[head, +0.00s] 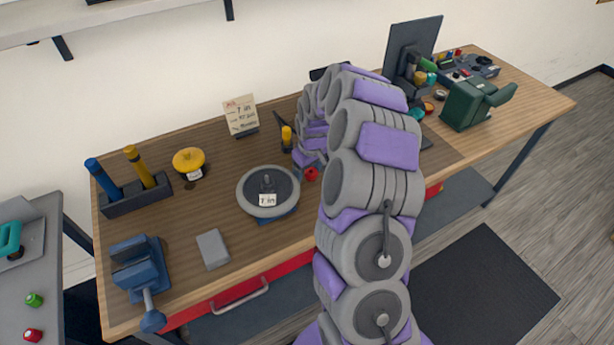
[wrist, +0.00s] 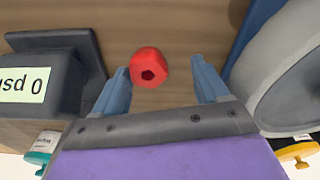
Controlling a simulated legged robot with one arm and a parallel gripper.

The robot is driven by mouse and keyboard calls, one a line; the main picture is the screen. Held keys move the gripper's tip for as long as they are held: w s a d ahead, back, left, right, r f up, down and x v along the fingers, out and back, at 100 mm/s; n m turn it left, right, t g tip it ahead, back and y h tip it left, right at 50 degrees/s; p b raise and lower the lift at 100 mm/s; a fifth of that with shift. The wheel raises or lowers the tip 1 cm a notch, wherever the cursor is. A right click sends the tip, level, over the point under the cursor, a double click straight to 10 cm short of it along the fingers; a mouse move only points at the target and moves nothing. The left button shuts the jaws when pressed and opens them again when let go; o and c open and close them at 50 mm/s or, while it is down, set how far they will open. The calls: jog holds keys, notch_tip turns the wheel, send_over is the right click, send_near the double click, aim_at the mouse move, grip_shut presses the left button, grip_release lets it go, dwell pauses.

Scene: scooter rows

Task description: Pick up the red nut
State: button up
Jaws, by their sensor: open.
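The red nut (wrist: 149,67) lies on the wooden workbench (head: 210,165). In the wrist view it shows its dark centre hole and sits between the tips of my open gripper (wrist: 163,80), nearer the left finger. Whether that finger touches it I cannot tell. In the head view the red nut (head: 311,173) shows just left of my arm, right of a round grey device with a label. My gripper in the head view is mostly hidden behind my own arm.
The round grey device (head: 285,190) stands close left of the nut. A dark block with a label (wrist: 40,85) is on the other side in the wrist view. A yellow-topped tool (head: 287,139) stands behind. A grey block (head: 212,249) and blue vise (head: 140,268) are at front left.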

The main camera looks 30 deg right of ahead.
jog(key=shift+d+f, duration=0.15)
jog(key=shift+d, duration=1.1)
jog(key=c, duration=0.5)
jog(key=shift+c, duration=0.8)
jog(key=shift+a, duration=0.95)
jog(key=c, duration=0.5)
